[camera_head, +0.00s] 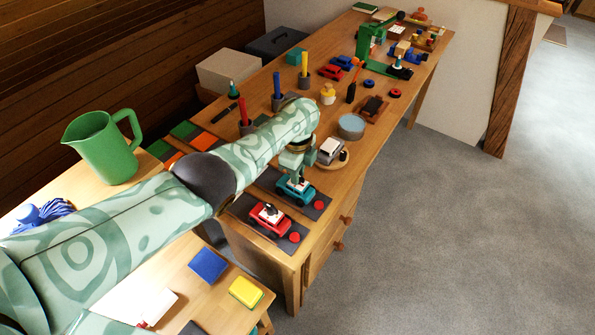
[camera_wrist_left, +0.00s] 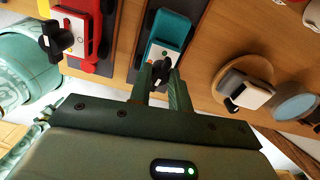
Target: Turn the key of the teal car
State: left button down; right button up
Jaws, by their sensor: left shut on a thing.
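The teal car (camera_head: 294,190) stands on a dark mat on the wooden table, right of the red car (camera_head: 270,218). My left gripper (camera_head: 293,172) is above the teal car, pointing down at its top. In the left wrist view the teal car (camera_wrist_left: 172,35) has a white plate on top with a black key (camera_wrist_left: 161,68). My left gripper (camera_wrist_left: 160,85) is shut on that key, its two fingers at either side. The red car in that view has a similar black key (camera_wrist_left: 55,42). My right gripper does not show.
A round wooden stand with a grey-white block (camera_head: 330,150) is close behind the teal car. A red button (camera_head: 294,237) lies beside the red car. A green jug (camera_head: 103,145) stands at left. Several toys fill the table farther back.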

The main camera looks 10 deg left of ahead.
pick_arm(q)
jog(key=shift+d+r+m, duration=0.1)
jog(key=shift+m, duration=0.9)
jog(key=c, duration=1.3)
grip_release()
notch_tip(320, 180, up, 16)
jog(key=p, duration=1)
jog(key=shift+r, duration=0.15)
